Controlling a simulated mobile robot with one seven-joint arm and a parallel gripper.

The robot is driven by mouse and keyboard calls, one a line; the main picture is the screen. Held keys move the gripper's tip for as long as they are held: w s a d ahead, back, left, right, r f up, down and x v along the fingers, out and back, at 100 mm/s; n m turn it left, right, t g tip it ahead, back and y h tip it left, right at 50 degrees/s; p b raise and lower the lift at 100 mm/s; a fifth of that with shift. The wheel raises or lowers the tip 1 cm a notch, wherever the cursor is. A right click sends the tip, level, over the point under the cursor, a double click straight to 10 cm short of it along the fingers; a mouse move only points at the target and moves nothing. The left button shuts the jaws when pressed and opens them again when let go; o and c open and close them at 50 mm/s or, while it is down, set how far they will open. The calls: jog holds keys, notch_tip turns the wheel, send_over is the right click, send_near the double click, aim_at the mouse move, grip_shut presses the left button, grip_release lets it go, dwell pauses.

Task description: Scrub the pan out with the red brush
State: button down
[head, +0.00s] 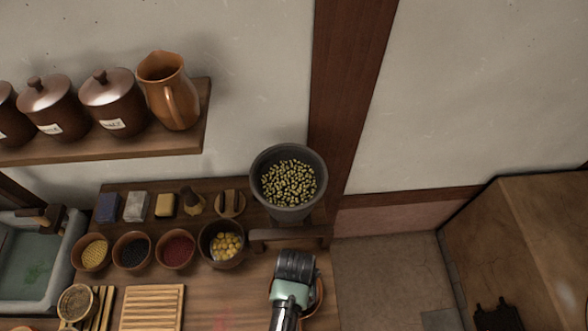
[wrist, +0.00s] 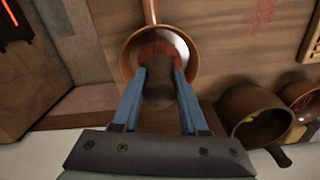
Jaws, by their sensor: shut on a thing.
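The pan (wrist: 128,62) is round and copper-brown, with its handle pointing to the top edge in the wrist view. A pale, shiny patch shows on its inner right side. The brush (wrist: 158,88) has a dark brown handle and red bristles (wrist: 155,48). My gripper (wrist: 160,74) is shut on the brush handle between its two blue fingers. The bristles are over or in the pan; I cannot tell whether they touch its bottom. In the head view my gripper (head: 295,266) hides the brush and most of the pan (head: 319,298).
A grey hopper of greenish beans (head: 288,182) stands behind my gripper. Bowls (head: 222,243) line the counter to its left, with a slatted board (head: 152,307) in front. A stone sink (head: 62,265) is far left. A shelf (head: 150,143) holds jars and a copper jug.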

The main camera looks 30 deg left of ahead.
jog(key=shift+r+p, duration=1.85)
jog(key=shift+r, duration=0.45)
